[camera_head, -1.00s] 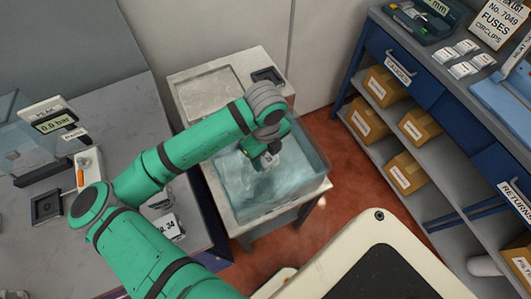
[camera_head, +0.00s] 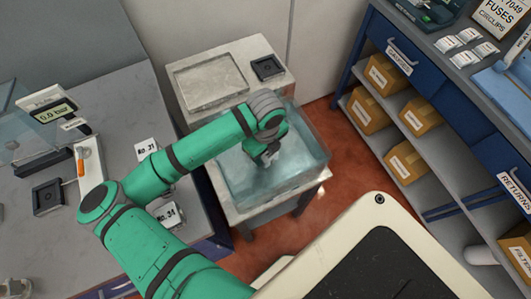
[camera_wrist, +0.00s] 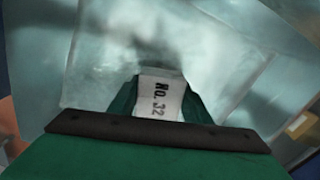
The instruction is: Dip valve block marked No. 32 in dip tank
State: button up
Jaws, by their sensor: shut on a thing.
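My gripper (camera_head: 267,158) is over the dip tank (camera_head: 310,165), a clear-walled tank of pale blue liquid on a grey stand. In the wrist view my gripper (camera_wrist: 158,105) is shut on a pale block whose face reads No. 32, the valve block (camera_wrist: 158,100). Behind it the wrist view shows the pale tank and its liquid (camera_wrist: 110,50). In the head view the block is small and mostly hidden by my gripper. I cannot tell whether its lower end is under the liquid.
A shallow tray (camera_head: 208,82) and a small black fixture (camera_head: 267,68) are on the stand behind the tank. The left bench bears tags No. 31 (camera_head: 147,148) and No. 34 (camera_head: 168,215) and a gauge reading 0.0 bar (camera_head: 52,113). A blue shelf unit (camera_head: 420,75) with boxes stands at right.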

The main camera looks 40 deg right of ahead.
jog(key=shift+f, duration=0.55)
dwell(0.5)
jog(key=o, duration=1.6)
notch_tip(320, 180, up, 11)
jog(key=shift+f, duration=0.1)
